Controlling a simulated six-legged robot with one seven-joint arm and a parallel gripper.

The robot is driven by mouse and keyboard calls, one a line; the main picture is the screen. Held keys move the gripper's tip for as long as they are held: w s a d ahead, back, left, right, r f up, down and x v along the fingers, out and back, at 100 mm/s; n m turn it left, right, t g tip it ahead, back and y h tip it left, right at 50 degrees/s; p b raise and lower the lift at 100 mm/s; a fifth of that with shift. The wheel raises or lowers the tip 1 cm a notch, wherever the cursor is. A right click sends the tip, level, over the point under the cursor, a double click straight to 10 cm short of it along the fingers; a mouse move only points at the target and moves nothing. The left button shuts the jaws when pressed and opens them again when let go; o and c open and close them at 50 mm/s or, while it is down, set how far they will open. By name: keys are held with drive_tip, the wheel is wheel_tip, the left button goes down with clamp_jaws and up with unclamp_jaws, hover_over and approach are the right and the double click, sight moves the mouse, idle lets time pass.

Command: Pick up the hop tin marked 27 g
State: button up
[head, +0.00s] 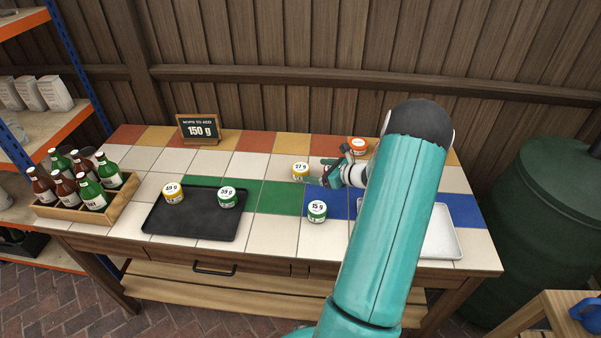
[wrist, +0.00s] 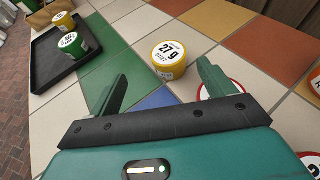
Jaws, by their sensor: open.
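The hop tin marked 27 g (head: 300,170) is yellow with a white lid and stands upright on the tiled table, near the middle. In the wrist view the same 27 g tin (wrist: 168,60) stands just beyond the fingertips, roughly between them and a little to the right. My gripper (head: 318,170) is close to the tin's right side in the head view. In the wrist view my gripper (wrist: 160,80) is open, with nothing between its fingers.
A black tray (head: 193,226) holds a yellow tin (head: 173,193) and a green 39 g tin (head: 228,197). A green 15 g tin (head: 317,211) stands nearer the front. An orange tin (head: 358,146) is behind my arm. A bottle crate (head: 110,207) is at left, a white tray (head: 440,238) at right.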

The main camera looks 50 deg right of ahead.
sight(303, 168)
drive_tip(key=shift+d+f, duration=0.3)
drive_tip(key=shift+d, duration=0.05)
drive_tip(key=x, duration=0.7)
drive_tip(key=shift+d, duration=0.3)
drive_tip(key=c, duration=1.1)
